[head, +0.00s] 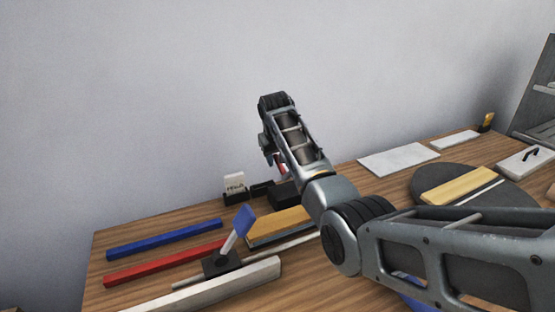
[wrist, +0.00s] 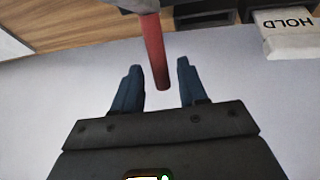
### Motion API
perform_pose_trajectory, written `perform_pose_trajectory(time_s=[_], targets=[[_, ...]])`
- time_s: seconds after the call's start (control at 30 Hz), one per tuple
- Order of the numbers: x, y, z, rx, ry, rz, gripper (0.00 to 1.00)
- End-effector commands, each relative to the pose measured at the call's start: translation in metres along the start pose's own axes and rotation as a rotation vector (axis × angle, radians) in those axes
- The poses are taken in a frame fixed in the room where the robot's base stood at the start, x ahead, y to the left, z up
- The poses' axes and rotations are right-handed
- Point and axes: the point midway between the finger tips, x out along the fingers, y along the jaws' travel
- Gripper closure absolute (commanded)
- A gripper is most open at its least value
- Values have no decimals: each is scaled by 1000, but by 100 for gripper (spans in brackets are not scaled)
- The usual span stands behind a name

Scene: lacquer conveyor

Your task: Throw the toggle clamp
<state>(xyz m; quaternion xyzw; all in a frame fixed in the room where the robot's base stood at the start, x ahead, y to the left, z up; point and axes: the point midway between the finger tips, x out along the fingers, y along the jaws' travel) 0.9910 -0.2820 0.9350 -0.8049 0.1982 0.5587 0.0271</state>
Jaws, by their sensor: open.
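A red handle (wrist: 154,50) runs down from a grey part at the top of the wrist view, and its end lies between my fingers in the picture. My gripper (wrist: 158,67) is open, with one blue finger on each side of the handle and a gap to both. A small bit of red (head: 279,168) shows beside my arm in the head view; the rest there is hidden behind the arm. I cannot tell how the handle joins its base. My gripper is hidden by my arm in the head view.
A white HOLD sign (head: 234,186) stands near the wall, also in the wrist view (wrist: 290,32). A blue-tipped lever (head: 240,226) rises from a black block. Blue (head: 165,239) and red bars (head: 165,263) lie left. A dark disc (head: 405,184) carries a yellow block (head: 460,183).

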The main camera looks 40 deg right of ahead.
Motion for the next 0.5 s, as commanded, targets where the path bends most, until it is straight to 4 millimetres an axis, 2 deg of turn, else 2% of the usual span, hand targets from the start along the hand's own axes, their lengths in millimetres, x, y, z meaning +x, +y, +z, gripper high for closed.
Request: perform_pose_trajectory(time_s=[0.2,0.5], targets=[[15,0,0,0,1,0,58],[16,0,0,0,2,-1,60]])
